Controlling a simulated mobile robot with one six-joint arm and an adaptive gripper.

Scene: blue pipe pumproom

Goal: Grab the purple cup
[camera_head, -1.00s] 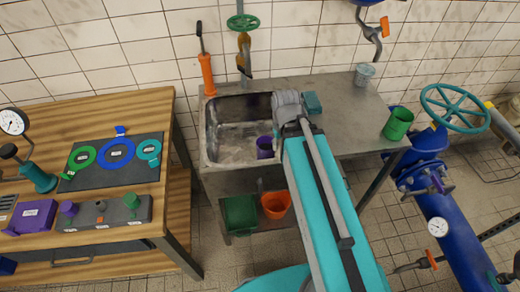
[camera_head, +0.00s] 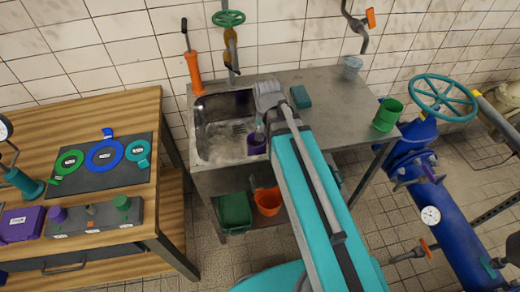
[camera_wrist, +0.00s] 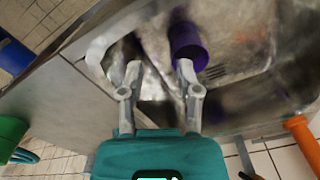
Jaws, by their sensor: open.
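The purple cup (camera_head: 256,144) stands in the metal sink at its right side. In the wrist view the purple cup (camera_wrist: 188,45) is just beyond the tip of the right finger and right of the gap between the fingers. My gripper (camera_wrist: 158,68) is open, with nothing between its fingers. I cannot tell whether a finger touches the cup.
The sink (camera_head: 197,135) is set in a steel counter. An orange-handled tool (camera_head: 194,73) stands behind. A green bin (camera_head: 235,211) and orange bucket (camera_head: 268,202) sit below.

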